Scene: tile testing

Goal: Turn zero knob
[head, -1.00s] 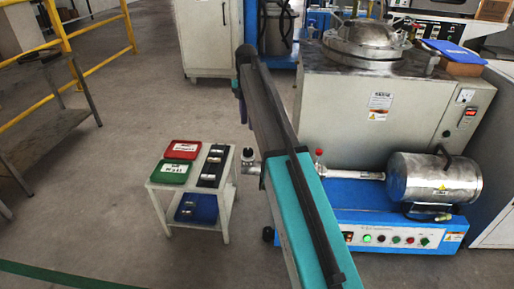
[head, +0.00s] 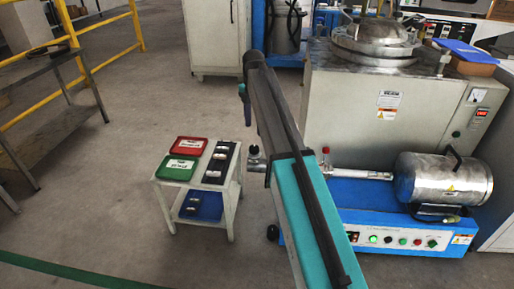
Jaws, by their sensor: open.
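No label for the zero knob can be read. A blue-based machine (head: 350,209) stands right of my arm, with a row of small coloured buttons and knobs (head: 403,241) on its front panel. A red-topped knob (head: 325,151) stands by its metal shaft (head: 362,175). A small metal fitting with a dark top (head: 254,152) shows just left of my arm; I cannot tell if it belongs to the machine. My teal and black arm reaches up the picture past the machine's left side. My gripper's fingers cannot be made out; the arm hides what is behind it.
A small white table (head: 232,188) left of my arm carries a red tray (head: 188,146), a green tray (head: 176,168) and a dark strip of small parts (head: 217,162). A blue tray (head: 202,205) sits on its lower shelf. A metal cylinder (head: 443,177) lies on the machine.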

